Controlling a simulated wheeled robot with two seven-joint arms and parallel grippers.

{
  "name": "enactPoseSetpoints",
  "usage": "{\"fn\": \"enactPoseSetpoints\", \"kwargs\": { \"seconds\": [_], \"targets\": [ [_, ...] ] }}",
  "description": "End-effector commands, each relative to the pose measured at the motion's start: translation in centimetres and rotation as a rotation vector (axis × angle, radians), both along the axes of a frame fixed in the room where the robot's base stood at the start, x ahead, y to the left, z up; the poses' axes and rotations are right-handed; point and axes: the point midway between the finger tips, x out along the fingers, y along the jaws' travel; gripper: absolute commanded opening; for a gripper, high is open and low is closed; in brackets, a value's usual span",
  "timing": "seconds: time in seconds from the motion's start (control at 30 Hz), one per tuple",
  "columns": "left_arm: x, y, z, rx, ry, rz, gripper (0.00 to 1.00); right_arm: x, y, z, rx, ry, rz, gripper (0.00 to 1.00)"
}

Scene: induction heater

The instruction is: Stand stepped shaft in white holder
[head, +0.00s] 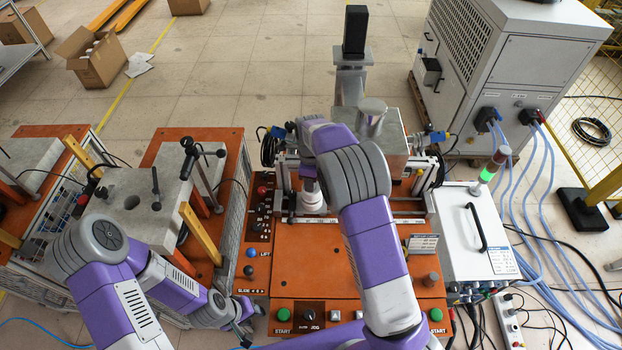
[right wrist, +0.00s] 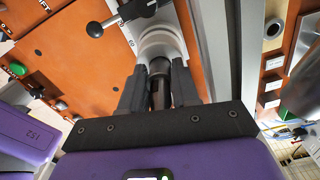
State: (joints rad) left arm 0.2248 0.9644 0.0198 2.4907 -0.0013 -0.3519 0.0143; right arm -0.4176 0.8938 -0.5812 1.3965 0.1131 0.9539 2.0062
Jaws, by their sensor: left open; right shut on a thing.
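My right gripper (right wrist: 159,88) is shut on the dark stepped shaft (right wrist: 160,88), which lies between its two fingers in the right wrist view. The white holder (right wrist: 163,42) is directly beyond the fingertips, and the shaft's far end overlaps its round opening. I cannot tell how far the shaft is inside it. In the head view the white holder (head: 312,203) stands at the back of the orange machine top, below my right gripper; my right arm hides most of that gripper and the shaft. My left gripper (head: 243,332) is open and low at the front left, apart from the holder.
The orange machine top (head: 300,262) has buttons along its front and left edges. A metal block with clamp handles (head: 140,205) stands at the left. A white control box (head: 470,240) with a signal light stands at the right. Metal rails flank the holder.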

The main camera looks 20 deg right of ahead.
Motion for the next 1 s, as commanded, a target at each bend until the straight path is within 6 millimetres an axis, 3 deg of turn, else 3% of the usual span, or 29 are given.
{"fn": "enactPoseSetpoints", "kwargs": {
  "seconds": [0.33,0.37,0.53,0.87,1.0],
  "targets": [
    [0.00,0.00,-0.49,0.000,0.000,0.000,0.43,0.02,-0.01,-0.94,0.000,-0.001,0.000,0.00],
    [0.00,0.00,-0.44,0.000,0.000,0.000,0.43,0.03,-0.01,-0.87,0.000,-0.001,0.000,0.35],
    [0.00,0.00,-0.41,0.000,0.000,0.000,0.43,-0.05,0.03,-0.92,0.000,0.002,0.000,0.60],
    [-0.01,0.00,-0.43,0.000,0.000,0.000,0.43,-0.19,0.06,-1.10,0.001,0.008,0.000,0.60],
    [0.00,0.00,-0.44,0.000,0.000,0.000,0.43,-0.14,0.08,-0.25,0.001,0.005,0.000,0.60]
  ]
}}
